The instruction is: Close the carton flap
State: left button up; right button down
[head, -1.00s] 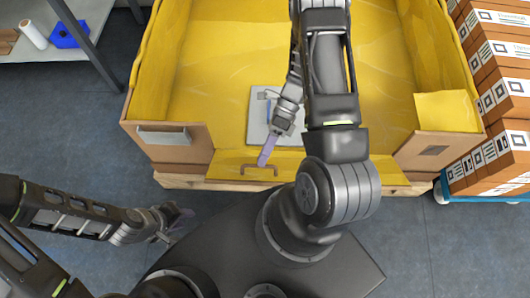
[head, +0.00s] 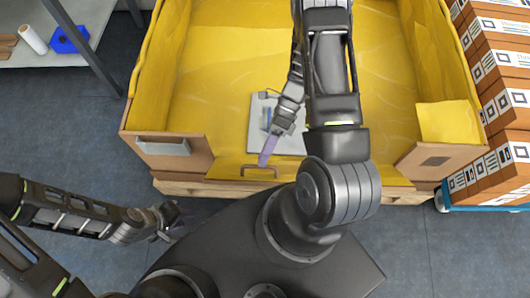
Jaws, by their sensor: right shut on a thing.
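The carton (head: 170,158) is a large brown box with a yellow lining, open at the top.
A flat grey item (head: 291,143) lies inside the carton behind my right gripper. A blue cart (head: 500,196) with stacked boxes (head: 503,109) stands close on the right. A shelf (head: 62,60) with a white roll (head: 33,40) and a blue item (head: 70,40) is upper left.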

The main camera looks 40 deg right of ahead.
jog(key=shift+w+d+f+h, duration=0.3)
jog(key=shift+w+d+f, duration=0.2)
jog(key=shift+w+f, duration=0.1)
jog(key=c, duration=1.5)
grip_release()
jog(key=shift+w, duration=0.1)
